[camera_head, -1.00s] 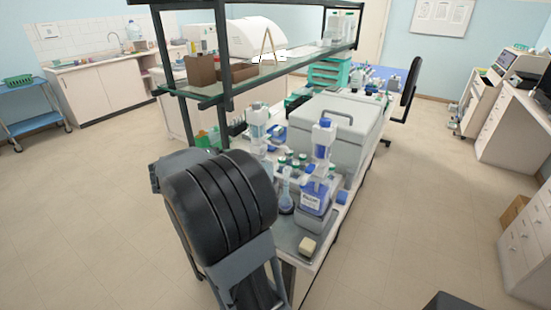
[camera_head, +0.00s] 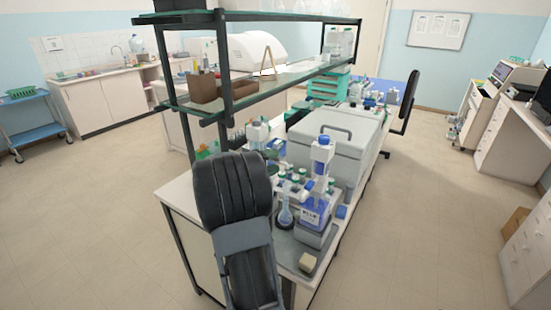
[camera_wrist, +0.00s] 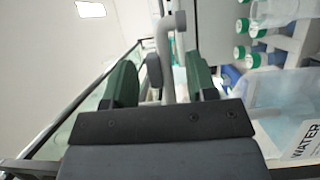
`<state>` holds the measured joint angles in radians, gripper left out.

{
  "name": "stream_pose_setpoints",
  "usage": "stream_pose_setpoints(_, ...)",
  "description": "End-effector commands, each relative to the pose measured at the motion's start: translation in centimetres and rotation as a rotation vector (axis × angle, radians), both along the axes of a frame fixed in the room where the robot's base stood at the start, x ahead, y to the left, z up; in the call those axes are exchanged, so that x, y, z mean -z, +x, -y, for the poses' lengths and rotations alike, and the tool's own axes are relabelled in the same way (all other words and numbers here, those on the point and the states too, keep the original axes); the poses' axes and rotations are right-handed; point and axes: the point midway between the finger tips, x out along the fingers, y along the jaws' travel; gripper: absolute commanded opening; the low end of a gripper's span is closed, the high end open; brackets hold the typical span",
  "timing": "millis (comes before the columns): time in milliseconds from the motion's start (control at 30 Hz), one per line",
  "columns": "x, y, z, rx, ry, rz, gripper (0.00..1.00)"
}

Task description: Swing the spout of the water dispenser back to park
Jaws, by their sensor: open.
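The water dispenser's bottle (camera_wrist: 285,105) stands at the right edge of the wrist view, clear and pale blue with a WATER label. A pale grey bent tube (camera_wrist: 165,48), which looks like its spout, runs between the green-padded fingers of my gripper (camera_wrist: 160,72). The fingers are apart, one on each side of the tube; I cannot tell whether either touches it. In the head view, a clear dispenser bottle (camera_head: 257,133) shows behind my arm, its lower part hidden. My gripper is hidden there by my own arm.
A second dispenser (camera_head: 315,212) with blue liquid stands at the bench's front right, beside a round flask (camera_head: 285,217). Green-capped bottles (camera_wrist: 243,27) crowd the right of the wrist view. A glass shelf (camera_head: 290,72) on dark posts rises above the bench (camera_head: 180,200).

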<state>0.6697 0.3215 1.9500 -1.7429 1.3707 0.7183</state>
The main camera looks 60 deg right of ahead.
Motion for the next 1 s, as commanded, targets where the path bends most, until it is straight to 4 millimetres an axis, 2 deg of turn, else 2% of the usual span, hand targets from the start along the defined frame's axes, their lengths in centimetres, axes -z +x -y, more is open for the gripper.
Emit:
stream_pose_setpoints(200,-0.02,-0.50,1.08,0.000,0.000,0.000,0.52)
stream_pose_setpoints(500,0.03,-0.52,1.19,-0.001,0.000,0.000,0.52)
stream_pose_setpoints(1000,0.01,-0.52,1.17,0.000,0.000,0.000,0.05)
